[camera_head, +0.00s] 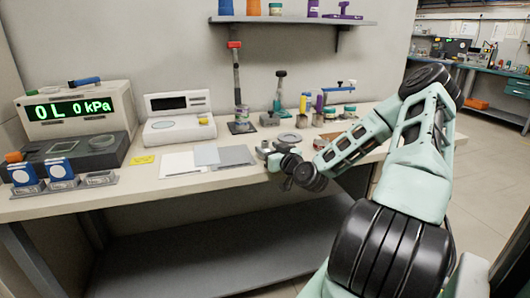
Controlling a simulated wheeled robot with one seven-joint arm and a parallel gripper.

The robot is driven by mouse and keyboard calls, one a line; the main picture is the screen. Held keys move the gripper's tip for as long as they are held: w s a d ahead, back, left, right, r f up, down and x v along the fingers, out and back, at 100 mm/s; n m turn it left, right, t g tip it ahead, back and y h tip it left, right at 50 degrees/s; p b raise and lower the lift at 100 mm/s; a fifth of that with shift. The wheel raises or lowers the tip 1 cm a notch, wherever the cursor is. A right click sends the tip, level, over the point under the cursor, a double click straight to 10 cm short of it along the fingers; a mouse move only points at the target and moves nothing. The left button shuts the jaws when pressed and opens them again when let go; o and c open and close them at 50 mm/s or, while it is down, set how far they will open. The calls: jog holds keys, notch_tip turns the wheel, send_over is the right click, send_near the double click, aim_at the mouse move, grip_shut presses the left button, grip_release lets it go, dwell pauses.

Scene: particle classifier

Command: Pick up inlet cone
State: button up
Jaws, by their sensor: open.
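My gripper (287,184) is at the front edge of the bench, right of the grey sheet, with the arm reaching in from the right. Its fingers are small and dark here, apart and with nothing seen between them. Small metal parts lie just behind it, among them a round silver piece (289,139) and a low ring-like piece (265,149). I cannot tell for certain which part is the inlet cone. My wrist covers part of the bench there.
The bench (140,178) holds a pressure display (78,108), a scale (178,125), flat sheets (235,155) and two upright stands (238,85). Several small coloured parts crowd the back right. A shelf (292,20) hangs above.

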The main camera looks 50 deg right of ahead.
jog(key=shift+x, duration=1.35)
grip_shut()
jog(key=shift+r, duration=0.1)
